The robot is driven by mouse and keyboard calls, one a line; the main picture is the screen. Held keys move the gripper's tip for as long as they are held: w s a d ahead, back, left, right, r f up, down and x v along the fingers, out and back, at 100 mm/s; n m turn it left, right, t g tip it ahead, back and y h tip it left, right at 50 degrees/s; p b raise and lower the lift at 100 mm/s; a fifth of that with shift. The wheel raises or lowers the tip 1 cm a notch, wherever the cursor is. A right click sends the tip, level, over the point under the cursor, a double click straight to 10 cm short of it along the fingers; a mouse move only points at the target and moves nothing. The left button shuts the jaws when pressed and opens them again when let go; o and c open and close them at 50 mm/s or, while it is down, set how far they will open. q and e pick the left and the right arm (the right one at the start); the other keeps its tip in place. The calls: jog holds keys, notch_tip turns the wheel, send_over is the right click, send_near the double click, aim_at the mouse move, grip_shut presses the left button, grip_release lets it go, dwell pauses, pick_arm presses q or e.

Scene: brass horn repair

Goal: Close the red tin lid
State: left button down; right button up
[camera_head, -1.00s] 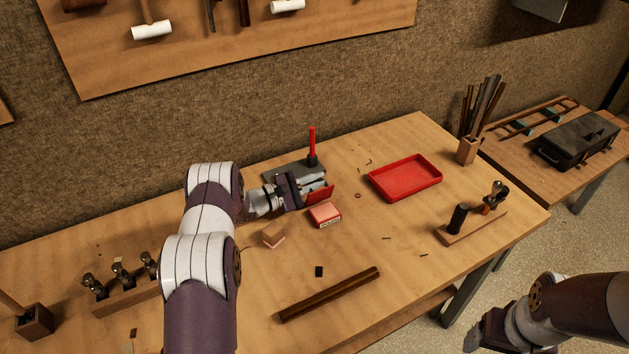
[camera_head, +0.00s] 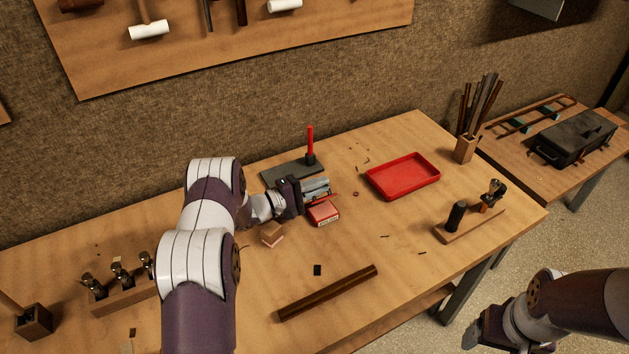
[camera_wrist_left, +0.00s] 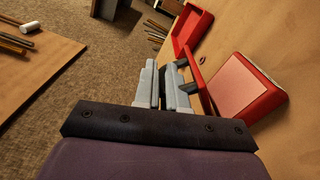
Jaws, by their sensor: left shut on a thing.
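The small red tin (camera_head: 325,219) stands on the bench with a white label on its front. In the left wrist view the tin (camera_wrist_left: 262,107) shows a pale pink top face inside a red rim. Its red lid (camera_head: 322,203) is tilted low over the back of the tin and partly hidden by my gripper. In the left wrist view the lid (camera_wrist_left: 201,92) is a thin red strip beside the fingers. My left gripper (camera_head: 328,188) is at the lid, just behind and above the tin, with its fingers close together on it. My right gripper (camera_head: 476,334) is low at the right, off the bench; its jaws are unclear.
A red tray (camera_head: 403,177) lies to the right of the tin. A grey plate (camera_head: 285,173) with a red upright rod (camera_head: 310,141) stands behind. A small wooden block (camera_head: 272,233) is left of the tin. A dark bar (camera_head: 328,293) lies in front.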

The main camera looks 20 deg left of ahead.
pick_arm(q)
jog(key=shift+s+d+m, duration=0.1)
jog(key=shift+m, duration=0.2)
jog(key=c, duration=1.5)
grip_release()
